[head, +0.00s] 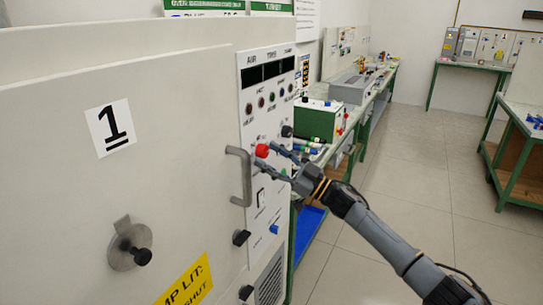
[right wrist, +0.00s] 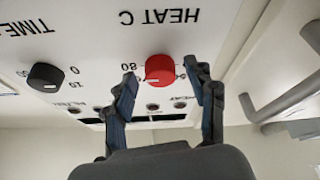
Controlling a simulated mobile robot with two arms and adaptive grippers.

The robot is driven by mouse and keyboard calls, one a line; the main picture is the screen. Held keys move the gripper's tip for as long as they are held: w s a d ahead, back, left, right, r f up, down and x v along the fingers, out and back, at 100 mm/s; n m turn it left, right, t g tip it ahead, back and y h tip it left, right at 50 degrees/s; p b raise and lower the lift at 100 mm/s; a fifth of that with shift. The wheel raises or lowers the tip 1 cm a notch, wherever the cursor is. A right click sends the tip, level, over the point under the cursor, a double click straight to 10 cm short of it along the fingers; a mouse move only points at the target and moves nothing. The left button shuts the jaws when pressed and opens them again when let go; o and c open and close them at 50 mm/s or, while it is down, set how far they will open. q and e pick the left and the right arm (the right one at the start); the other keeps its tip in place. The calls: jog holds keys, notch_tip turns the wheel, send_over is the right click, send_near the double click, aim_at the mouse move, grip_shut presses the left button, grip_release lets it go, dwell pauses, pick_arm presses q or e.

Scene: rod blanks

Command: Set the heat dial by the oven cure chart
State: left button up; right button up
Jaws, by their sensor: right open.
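The red heat dial (head: 262,150) is on the white control panel (head: 247,110) of the oven. In the right wrist view the red dial (right wrist: 159,68) sits under the upside-down label "HEAT C", with a figure 80 beside it. My right gripper (head: 268,160) is open at the panel. In the right wrist view its fingers (right wrist: 162,82) stand one on each side of the dial, with gaps visible. I cannot tell the dial's exact setting. A white sheet with small print (head: 307,18) hangs behind the oven; its text is unreadable. My left gripper is out of view.
The oven door (head: 190,130) carries a placard "1" and a vertical handle (head: 238,176) close left of the dial. A black time dial (right wrist: 45,77) is beside the red one. A green and white box (head: 318,120) stands on the bench behind. The floor at right is clear.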

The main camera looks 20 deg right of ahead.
jog(key=c, duration=1.1)
jog(key=shift+c, duration=0.2)
